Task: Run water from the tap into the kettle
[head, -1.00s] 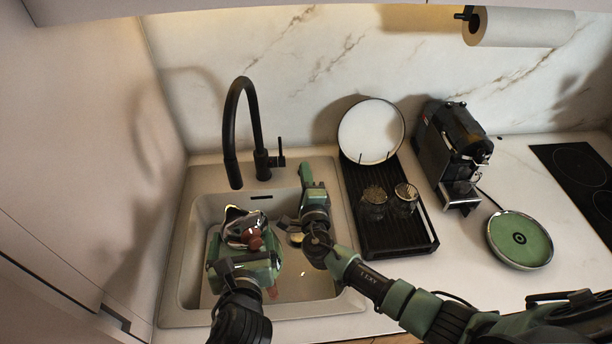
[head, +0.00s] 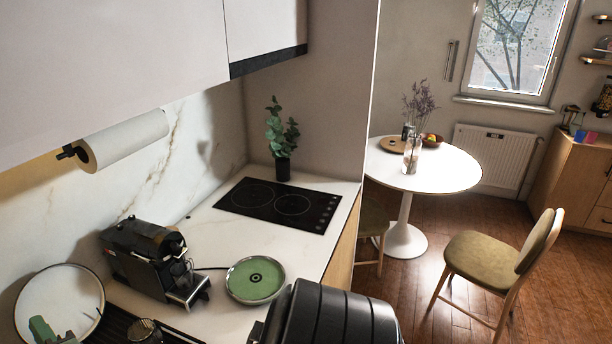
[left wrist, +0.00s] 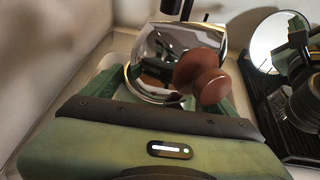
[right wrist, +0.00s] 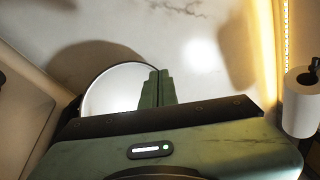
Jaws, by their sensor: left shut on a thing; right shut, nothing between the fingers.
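The shiny metal kettle (left wrist: 150,60) with a reddish-brown knob shows in the left wrist view. My left gripper (left wrist: 172,98) is shut on it, with green fingers on either side; the exact grip is partly hidden behind the kettle and knob. A black upright piece of the tap (left wrist: 172,8) shows behind the kettle at the top edge; whether water runs cannot be seen. The head view now shows neither tap, sink nor kettle. My right gripper (right wrist: 157,88) is shut and empty, in front of the white plate; its green tip shows at the lower left in the head view (head: 42,328).
A white plate (head: 62,290) stands by the black drying rack (head: 115,325), with a glass (head: 145,331). A coffee machine (head: 150,262), a green round dish (head: 256,279) and a hob (head: 280,203) line the counter. A paper towel roll (head: 125,140) hangs above. A table and chairs stand beyond.

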